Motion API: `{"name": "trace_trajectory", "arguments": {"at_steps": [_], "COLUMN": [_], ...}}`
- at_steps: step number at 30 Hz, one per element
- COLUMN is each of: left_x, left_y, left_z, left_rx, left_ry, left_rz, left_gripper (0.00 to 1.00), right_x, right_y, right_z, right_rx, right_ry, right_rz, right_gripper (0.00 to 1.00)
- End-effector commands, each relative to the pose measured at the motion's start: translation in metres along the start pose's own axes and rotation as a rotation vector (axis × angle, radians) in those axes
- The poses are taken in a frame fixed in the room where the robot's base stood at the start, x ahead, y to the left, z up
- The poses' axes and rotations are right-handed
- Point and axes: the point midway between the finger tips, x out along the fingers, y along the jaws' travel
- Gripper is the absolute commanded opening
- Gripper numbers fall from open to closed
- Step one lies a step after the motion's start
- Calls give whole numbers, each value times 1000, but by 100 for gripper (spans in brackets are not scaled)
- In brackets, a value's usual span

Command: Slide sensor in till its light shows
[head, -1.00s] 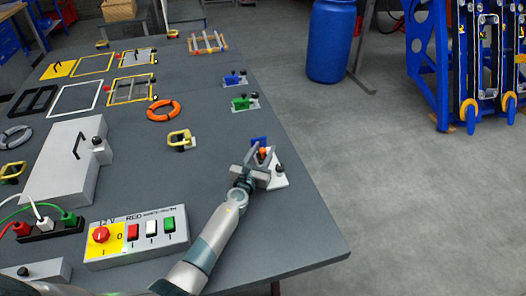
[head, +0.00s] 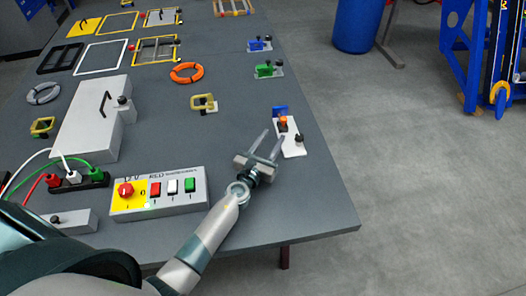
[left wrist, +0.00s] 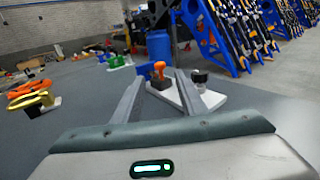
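A white base plate (head: 291,148) near the table's right edge carries a blue block (head: 280,111), a small orange-topped part (head: 283,122) and a dark knob (head: 299,138). The orange part, possibly the sensor, also shows in the left wrist view (left wrist: 159,70), with the knob (left wrist: 199,78) to its right. I cannot make out a lit sensor light. My left gripper (head: 275,137) is open and empty, just short of the orange part, its fingers pointing towards it. In the left wrist view the orange part appears between the fingertips (left wrist: 160,77). My right gripper is not in view.
A switch box (head: 160,194) stands left of my left forearm. Similar green (head: 265,70), blue (head: 259,44) and yellow (head: 203,103) fixtures and an orange ring (head: 187,73) lie farther back. The tabletop around the white plate is clear.

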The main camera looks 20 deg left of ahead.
Motion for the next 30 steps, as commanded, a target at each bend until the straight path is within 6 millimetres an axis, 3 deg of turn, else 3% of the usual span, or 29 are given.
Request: {"name": "trace_trajectory", "arguments": {"at_steps": [6, 12, 30], "left_x": [-39, -59, -64], "left_y": [0, 0, 0], "left_z": [0, 0, 0], "left_rx": [0, 0, 0], "left_ry": [1, 0, 0], "left_rz": [0, 0, 0], "left_gripper": [38, 38, 38], "right_x": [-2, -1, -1], "right_y": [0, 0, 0], "right_z": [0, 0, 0], "right_rx": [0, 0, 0], "right_ry": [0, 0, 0], "right_rz": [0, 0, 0], "right_gripper": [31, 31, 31]}}
